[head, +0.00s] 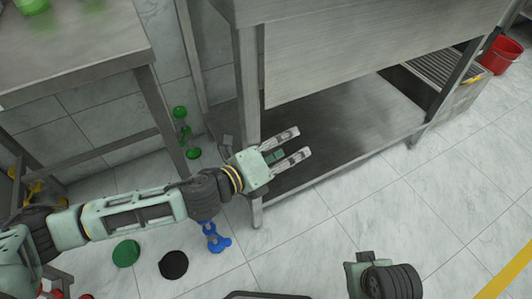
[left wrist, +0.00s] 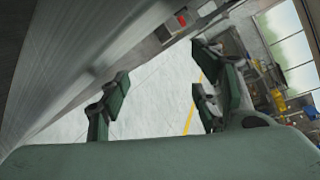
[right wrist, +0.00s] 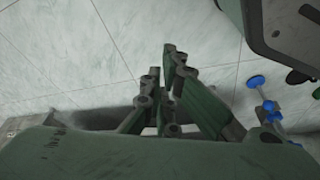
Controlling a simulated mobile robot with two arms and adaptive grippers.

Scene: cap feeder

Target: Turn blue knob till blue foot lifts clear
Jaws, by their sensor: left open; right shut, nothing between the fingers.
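A blue part with several rounded lobes (head: 214,240) stands low by the floor below my left forearm, which hides its upper end. I cannot tell which lobe is the knob and which the foot, or whether it touches the floor. Blue pieces (right wrist: 257,81) also show at the right of the right wrist view, partly cut off by my gripper. In the right wrist view my right gripper (right wrist: 163,75) is shut and empty, left of the blue pieces.
A steel table with a low shelf (head: 350,125) fills the upper middle. Another steel table (head: 75,50) stands left. Green parts (head: 182,130), a green disc (head: 126,253) and a black disc (head: 174,264) lie nearby. A red bucket (head: 501,55) is far right.

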